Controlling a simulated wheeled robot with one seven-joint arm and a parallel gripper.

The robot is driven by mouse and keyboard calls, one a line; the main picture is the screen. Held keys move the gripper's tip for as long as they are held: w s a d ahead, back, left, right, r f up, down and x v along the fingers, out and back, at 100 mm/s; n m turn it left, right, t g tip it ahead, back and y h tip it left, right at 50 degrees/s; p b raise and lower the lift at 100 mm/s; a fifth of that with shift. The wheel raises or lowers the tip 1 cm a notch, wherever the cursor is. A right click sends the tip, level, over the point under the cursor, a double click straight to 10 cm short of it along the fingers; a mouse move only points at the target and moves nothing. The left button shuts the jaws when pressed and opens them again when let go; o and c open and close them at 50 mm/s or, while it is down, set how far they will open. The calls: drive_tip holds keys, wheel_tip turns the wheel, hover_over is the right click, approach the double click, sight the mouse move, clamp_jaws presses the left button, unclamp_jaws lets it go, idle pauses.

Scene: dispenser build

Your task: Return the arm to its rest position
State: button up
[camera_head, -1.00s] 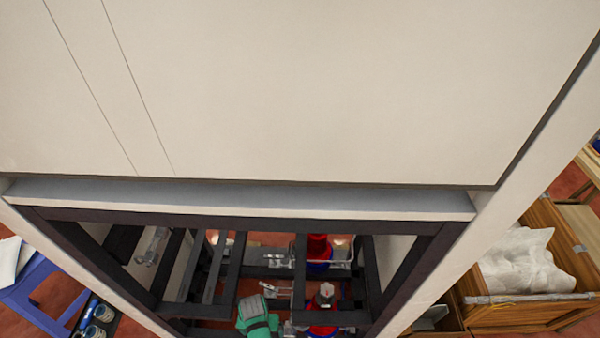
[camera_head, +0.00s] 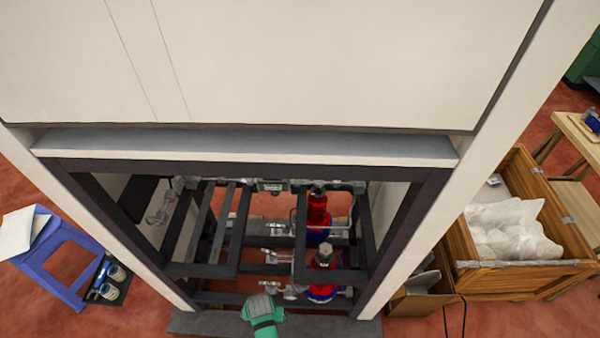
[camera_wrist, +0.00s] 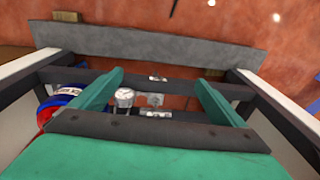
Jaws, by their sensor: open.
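My gripper (camera_wrist: 158,88) shows in the wrist view with its two green fingers spread apart and nothing between them. Its green body also shows at the bottom of the head view (camera_head: 263,318), at the lower front of the dispenser's dark frame. The fingertips cannot be made out there. The dispenser (camera_head: 330,65) is a tall cream cabinet with an open lower bay. Inside are metal pipe fittings (camera_head: 277,257) and red-and-blue parts (camera_head: 318,215). In the wrist view, a round metal fitting (camera_wrist: 124,97) and frame bars lie beyond the fingers.
Dark bars (camera_head: 300,235) cross the bay close to my gripper. A wooden crate (camera_head: 525,280) with white wrapping and a cardboard box (camera_head: 425,300) stand at the right.

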drive_tip(key=s+d+r+t+y, duration=0.1)
drive_tip(key=s+d+r+t, duration=0.65)
drive_tip(key=s+r, duration=0.45)
drive_tip(key=s+d+r+t, duration=0.1)
drive_tip(key=s+r+t, duration=0.1)
drive_tip(key=r, duration=0.7)
drive_tip(key=s+d+r+t+h, duration=0.1)
drive_tip(key=s+d+r+t, duration=0.1)
drive_tip(key=r, duration=0.7)
drive_tip(key=s+d+r+t, duration=0.2)
drive_tip(key=r, duration=0.7)
drive_tip(key=shift+s+n+t, duration=0.3)
drive_tip(key=shift+s+t, duration=0.05)
drive_tip(key=shift+s, duration=0.05)
drive_tip(key=shift+w+f+h, duration=0.1)
drive_tip(key=shift+h, duration=0.2)
